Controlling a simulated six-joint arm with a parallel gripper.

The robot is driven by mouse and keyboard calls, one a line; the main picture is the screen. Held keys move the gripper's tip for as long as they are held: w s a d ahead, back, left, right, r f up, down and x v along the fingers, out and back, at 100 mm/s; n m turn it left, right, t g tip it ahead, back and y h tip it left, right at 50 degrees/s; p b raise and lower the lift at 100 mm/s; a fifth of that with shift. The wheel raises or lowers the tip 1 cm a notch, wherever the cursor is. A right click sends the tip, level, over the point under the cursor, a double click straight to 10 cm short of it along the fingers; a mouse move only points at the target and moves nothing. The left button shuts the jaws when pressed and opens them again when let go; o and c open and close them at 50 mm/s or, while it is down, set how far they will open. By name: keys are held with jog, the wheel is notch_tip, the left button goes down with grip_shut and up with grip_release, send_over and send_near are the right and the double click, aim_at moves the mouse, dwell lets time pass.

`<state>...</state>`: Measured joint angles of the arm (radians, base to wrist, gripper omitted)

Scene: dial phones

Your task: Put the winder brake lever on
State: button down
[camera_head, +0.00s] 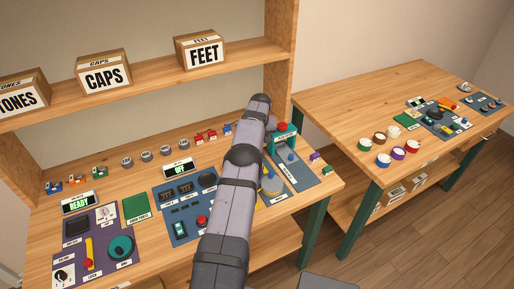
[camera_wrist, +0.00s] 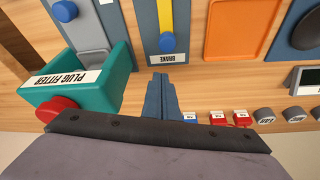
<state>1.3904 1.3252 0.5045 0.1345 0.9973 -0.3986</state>
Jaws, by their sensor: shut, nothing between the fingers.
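In the wrist view, the brake is a yellow strip (camera_wrist: 164,15) on a dark blue panel, with a round blue knob (camera_wrist: 167,43) at its near end. A white label reading BRAKE (camera_wrist: 167,59) appears upside down just below the knob. My gripper (camera_wrist: 163,78) is shut and empty, its fingertips just short of the label and apart from the knob in the picture. I cannot tell its height above the panel. In the head view my arm hides the gripper and most of the brake.
A teal plug fitter (camera_wrist: 118,78) with a red knob (camera_wrist: 58,106) stands close left of my fingers. Small red and blue parts (camera_wrist: 218,118) and grey parts (camera_wrist: 264,143) lie right. An orange tray (camera_wrist: 243,30) is beyond. In the head view, a second table (camera_head: 345,115) stands right.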

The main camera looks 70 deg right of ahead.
jog(key=shift+s+a+r, duration=0.1)
jog(key=shift+s+a+p, duration=0.4)
jog(key=shift+a+p, duration=0.2)
jog(key=shift+a, duration=0.1)
jog(key=shift+s+a+p, duration=0.35)
jog(key=shift+a+p, duration=0.25)
jog(key=shift+a, duration=0.05)
jog(key=shift+a, duration=0.1)
jog(key=shift+s+a, duration=1)
jog(key=shift+s, duration=0.05)
jog(key=shift+f, duration=0.2)
jog(key=shift+a+f, duration=0.1)
jog(key=shift+b, duration=0.3)
